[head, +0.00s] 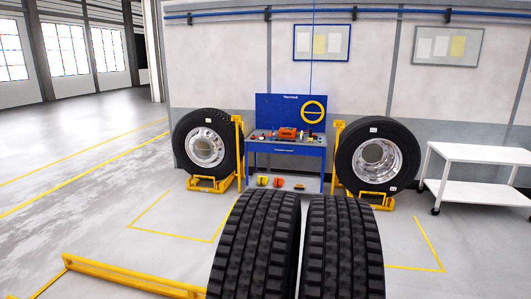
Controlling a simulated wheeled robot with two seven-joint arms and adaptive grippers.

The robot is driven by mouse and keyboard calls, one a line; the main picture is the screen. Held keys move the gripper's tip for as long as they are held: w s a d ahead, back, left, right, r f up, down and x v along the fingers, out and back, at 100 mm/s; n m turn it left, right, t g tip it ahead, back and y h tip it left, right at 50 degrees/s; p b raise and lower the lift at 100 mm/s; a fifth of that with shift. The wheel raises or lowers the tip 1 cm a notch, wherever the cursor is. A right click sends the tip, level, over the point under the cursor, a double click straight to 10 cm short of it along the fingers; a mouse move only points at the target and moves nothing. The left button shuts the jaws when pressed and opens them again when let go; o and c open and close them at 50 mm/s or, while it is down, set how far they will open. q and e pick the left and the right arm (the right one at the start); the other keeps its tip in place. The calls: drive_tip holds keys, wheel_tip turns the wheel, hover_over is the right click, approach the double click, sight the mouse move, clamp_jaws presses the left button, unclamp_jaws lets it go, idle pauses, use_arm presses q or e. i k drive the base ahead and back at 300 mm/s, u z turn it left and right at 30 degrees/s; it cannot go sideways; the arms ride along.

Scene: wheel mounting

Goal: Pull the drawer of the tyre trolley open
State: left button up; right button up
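A blue bench with a back panel (291,107) stands against the far wall. A drawer front (284,150) with a small light handle shows just under its top and looks shut. Two yellow wheel stands flank the bench: the left stand (239,140) holds an upright wheel (207,147), and the right stand (338,150) holds another upright wheel (377,154). I see no drawer on either stand. Neither of my grippers is in view.
Two large black tyres (256,245) (341,245) stand side by side in the near foreground, before the bench. A yellow floor bar (130,277) lies at lower left. A white two-shelf cart (480,173) stands at right. Open floor spreads at left.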

sight(310, 150)
drive_tip(key=u, duration=2.35)
drive_tip(key=k, duration=2.5)
drive_tip(key=z, duration=3.2)
drive_tip(key=i, duration=2.8)
drive_tip(key=u, duration=0.85)
